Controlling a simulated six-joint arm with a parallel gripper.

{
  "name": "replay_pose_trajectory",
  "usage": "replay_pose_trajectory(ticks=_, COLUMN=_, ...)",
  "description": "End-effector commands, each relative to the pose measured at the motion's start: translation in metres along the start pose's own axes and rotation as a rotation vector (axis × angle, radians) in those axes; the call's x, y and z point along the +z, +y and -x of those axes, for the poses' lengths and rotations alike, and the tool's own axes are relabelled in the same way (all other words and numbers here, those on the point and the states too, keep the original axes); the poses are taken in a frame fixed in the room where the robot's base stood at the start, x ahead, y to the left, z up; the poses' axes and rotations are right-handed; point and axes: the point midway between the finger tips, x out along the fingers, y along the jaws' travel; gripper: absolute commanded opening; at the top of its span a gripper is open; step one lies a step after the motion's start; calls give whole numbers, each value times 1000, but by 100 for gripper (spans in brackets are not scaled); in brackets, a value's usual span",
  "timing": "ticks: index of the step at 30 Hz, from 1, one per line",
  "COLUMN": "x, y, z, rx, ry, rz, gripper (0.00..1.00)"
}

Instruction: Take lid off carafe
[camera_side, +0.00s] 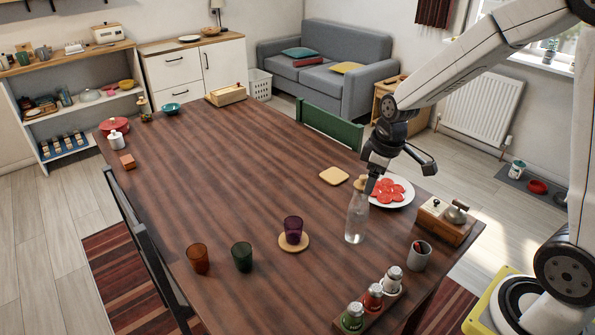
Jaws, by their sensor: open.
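The clear glass carafe (356,218) stands upright on the wooden table, right of the middle. A small tan lid (361,181) shows at the top of its neck. My gripper (399,174) is above and to the right of the carafe, with its jaws spread apart and nothing between them. Its left finger appears close beside the lid and partly covers it. I cannot tell whether the finger touches the lid.
A white plate of red slices (392,191) lies just behind the carafe. A purple glass on a coaster (293,231), a grey cup (418,256) and a rack of shakers (372,297) stand nearby. A wooden box (446,222) is to the right. The table's left-centre is clear.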

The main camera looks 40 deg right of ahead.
Motion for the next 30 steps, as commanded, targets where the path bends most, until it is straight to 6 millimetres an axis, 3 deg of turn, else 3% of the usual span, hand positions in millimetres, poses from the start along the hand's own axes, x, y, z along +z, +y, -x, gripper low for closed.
replay_pose_trajectory(ticks=6, x=-20, y=49, z=2, rx=-44, ry=-8, rz=188, gripper=72)
replay_pose_trajectory(ticks=13, x=-31, y=86, z=3, rx=-82, ry=2, rz=349, gripper=72)
replay_pose_trajectory(ticks=23, x=-34, y=97, z=4, rx=-94, ry=8, rz=407, gripper=72)
replay_pose_trajectory(ticks=30, x=-33, y=95, z=-11, rx=-96, ry=6, rz=406, gripper=72)
